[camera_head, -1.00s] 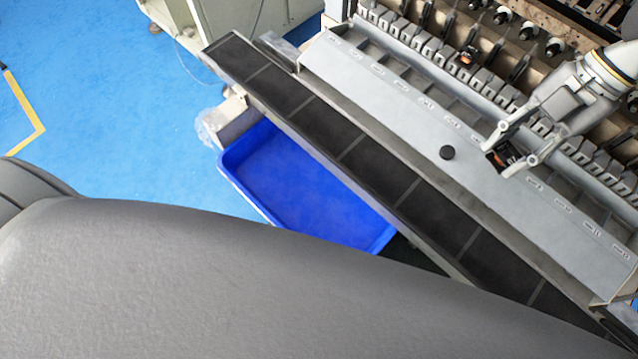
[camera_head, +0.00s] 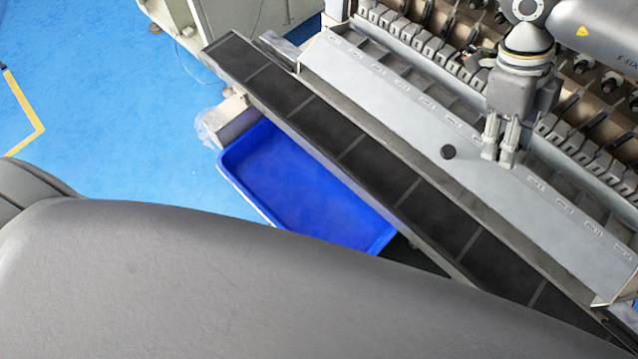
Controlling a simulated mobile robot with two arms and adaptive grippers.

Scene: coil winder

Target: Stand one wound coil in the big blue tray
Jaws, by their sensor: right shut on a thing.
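The big blue tray (camera_head: 310,190) lies left of the machine, below the dark belt, and its visible inside is empty. Its lower part is hidden behind my own grey body. My right gripper (camera_head: 498,158) is over the light grey slanted panel of the machine, pointing down. Its two fingers are close together, seen nearly edge-on, shut on a wound coil that the fingers hide. The gripper is to the right of the tray, with the belt between them. My left gripper is not in view.
A long dark belt (camera_head: 373,158) with a raised metal edge runs diagonally between tray and machine. A black knob (camera_head: 448,152) stands on the grey panel (camera_head: 400,110). The winder's spindles are behind my right arm. Blue floor (camera_head: 110,100) is clear at left.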

